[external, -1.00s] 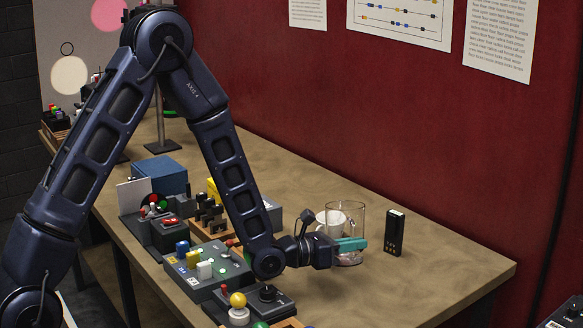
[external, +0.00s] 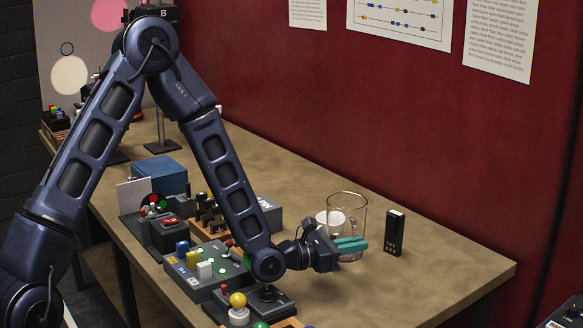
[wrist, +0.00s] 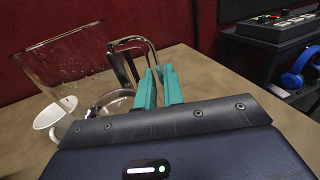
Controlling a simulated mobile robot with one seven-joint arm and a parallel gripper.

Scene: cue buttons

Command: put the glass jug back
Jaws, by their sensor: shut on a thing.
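The clear glass jug (external: 347,212) is near the back right of the table, by the red wall. In the wrist view the glass jug (wrist: 75,62) is at the left, with its handle (wrist: 140,42) reaching between my teal fingers. My gripper (external: 351,245) is shut on the handle; its fingers (wrist: 160,86) show close together in the wrist view. The jug's lower part is partly hidden behind the fingers, and I cannot tell how far its base is off the table.
A black upright device (external: 394,233) is to the right. Button boxes (external: 208,268) crowd the table's left front. The table's right end (external: 450,272) is clear.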

